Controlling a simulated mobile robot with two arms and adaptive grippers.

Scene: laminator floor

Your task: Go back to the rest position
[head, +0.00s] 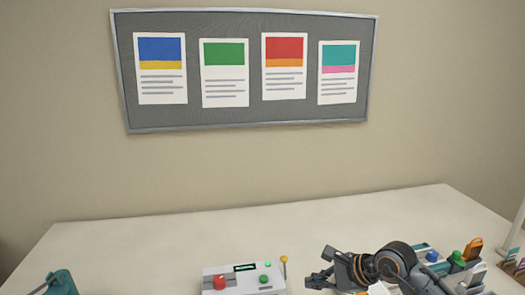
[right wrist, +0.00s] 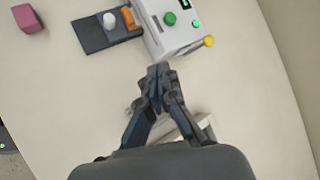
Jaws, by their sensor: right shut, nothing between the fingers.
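My right gripper (head: 322,278) reaches in from the lower right of the head view, above the table. It is shut and empty, and its closed fingertips also show in the right wrist view (right wrist: 158,75). A white control box (head: 245,280) with a red knob (head: 219,282), a green button and a small display stands to the left of my right gripper in the head view. In the right wrist view the box (right wrist: 172,25) lies just beyond the fingertips; I cannot tell if they touch it. My left gripper is not in view.
A yellow-tipped lever (head: 284,260) stands at the box's right side. A teal object (head: 60,283) is at the lower left. Several coloured items (head: 457,258) stand at the right. A pink block (right wrist: 27,18) shows in the right wrist view. The table's back area (head: 170,235) is clear.

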